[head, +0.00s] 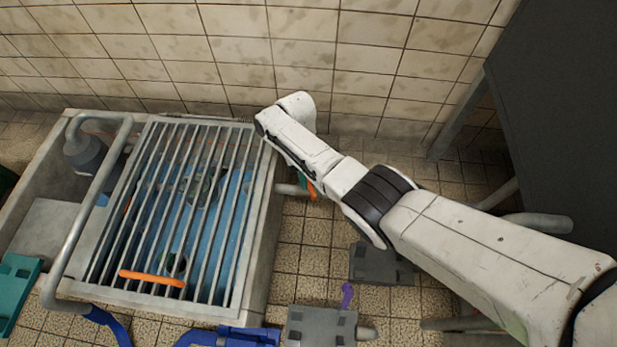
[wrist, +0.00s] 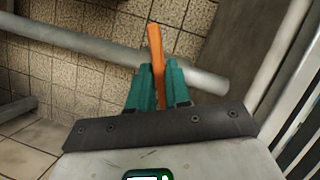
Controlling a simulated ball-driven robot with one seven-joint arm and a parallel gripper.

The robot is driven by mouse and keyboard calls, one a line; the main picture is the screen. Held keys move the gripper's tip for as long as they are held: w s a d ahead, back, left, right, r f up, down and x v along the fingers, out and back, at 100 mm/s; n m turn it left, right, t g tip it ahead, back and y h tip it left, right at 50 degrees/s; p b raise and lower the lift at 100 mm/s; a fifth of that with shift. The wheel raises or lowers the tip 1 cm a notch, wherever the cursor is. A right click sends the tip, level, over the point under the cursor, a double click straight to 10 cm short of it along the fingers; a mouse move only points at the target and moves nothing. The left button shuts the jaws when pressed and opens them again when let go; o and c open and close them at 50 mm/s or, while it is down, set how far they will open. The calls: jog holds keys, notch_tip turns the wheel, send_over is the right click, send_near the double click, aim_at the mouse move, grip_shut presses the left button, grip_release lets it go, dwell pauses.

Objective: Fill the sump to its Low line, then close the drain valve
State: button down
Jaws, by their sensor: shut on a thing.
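The sump (head: 262,215) is a concrete basin at the left of the head view, covered by a barred metal grate (head: 222,215). Blue shows below the bars; I cannot make out the Low line or the level against it. A grey pipe (head: 291,189) leaves the sump's right side and crosses the wrist view (wrist: 90,45). An orange lever (wrist: 155,40), which looks like the drain valve's handle, stands at this pipe. My gripper (wrist: 158,68) has its green fingers shut on the lever, one on each side. In the head view, my arm hides most of it; the valve body is hidden.
An orange bar (head: 152,278) lies across the grate's near end. A bent grey pipe (head: 97,190) arches along the sump's left side. Blue pipework (head: 235,337) and a small purple handle (head: 347,295) are near the front. A dark cabinet (head: 560,110) stands at right.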

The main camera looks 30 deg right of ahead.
jog(key=n+h, duration=0.1)
jog(key=n, duration=0.2)
jog(key=n+h+p, duration=0.1)
jog(key=n, duration=0.2)
jog(key=shift+a+n+h, duration=0.2)
jog(key=shift+n+h, duration=0.1)
jog(key=n+t+h+p, duration=0.1)
jog(key=n+p, duration=0.1)
jog(key=n, duration=0.2)
jog(key=shift+s+a+r, duration=0.1)
jog(key=shift+n+t+h+p, duration=0.4)
jog(key=shift+n+t+p, duration=0.1)
jog(key=shift+n, duration=0.6)
jog(key=c, duration=1.2)
grip_release()
jog(key=shift+o, duration=0.2)
